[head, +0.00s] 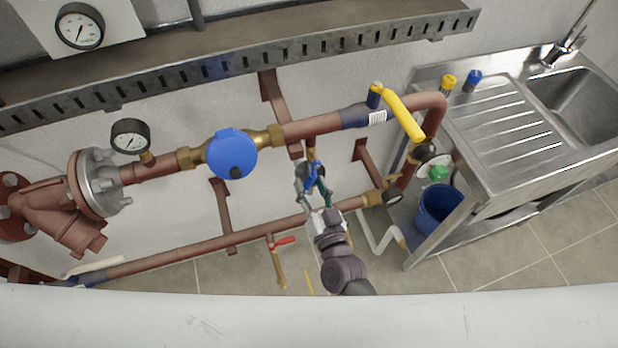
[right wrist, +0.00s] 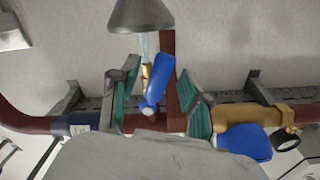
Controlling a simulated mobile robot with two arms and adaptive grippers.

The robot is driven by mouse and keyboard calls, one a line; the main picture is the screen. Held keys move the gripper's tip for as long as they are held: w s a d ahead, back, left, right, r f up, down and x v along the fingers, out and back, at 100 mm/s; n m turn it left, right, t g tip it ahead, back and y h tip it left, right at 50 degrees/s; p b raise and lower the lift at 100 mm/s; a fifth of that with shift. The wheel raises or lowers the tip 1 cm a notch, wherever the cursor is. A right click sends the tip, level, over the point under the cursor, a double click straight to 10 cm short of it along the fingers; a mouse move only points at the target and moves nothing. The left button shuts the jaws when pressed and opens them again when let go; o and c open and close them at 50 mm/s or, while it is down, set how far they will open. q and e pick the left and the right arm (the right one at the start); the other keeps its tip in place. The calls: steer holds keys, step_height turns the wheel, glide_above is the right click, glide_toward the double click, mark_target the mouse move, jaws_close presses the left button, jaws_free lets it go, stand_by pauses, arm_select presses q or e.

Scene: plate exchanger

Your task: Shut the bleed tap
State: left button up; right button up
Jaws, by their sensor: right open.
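The bleed tap has a blue lever (head: 312,174) on a small brass body (head: 311,155), under a short red stub from the upper pipe. My right gripper (head: 314,186) is at the tap, open. In the right wrist view, the blue lever (right wrist: 158,80) stands tilted between the two teal-padded fingers of the right gripper (right wrist: 157,92), with visible gaps on both sides. A pale translucent streak (right wrist: 145,46) runs between the brass spout and a grey cone (right wrist: 141,15). The gripper hides part of the tap in the head view. My left gripper is not in view.
The red upper pipe (head: 310,127) carries a blue round device (head: 231,154) and a yellow lever (head: 403,116). A red-handled tap (head: 284,241) hangs from the lower pipe (head: 190,254). A steel sink unit (head: 510,125) and blue bucket (head: 437,207) stand at right.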

steer(key=shift+x, duration=0.8)
jaws_close()
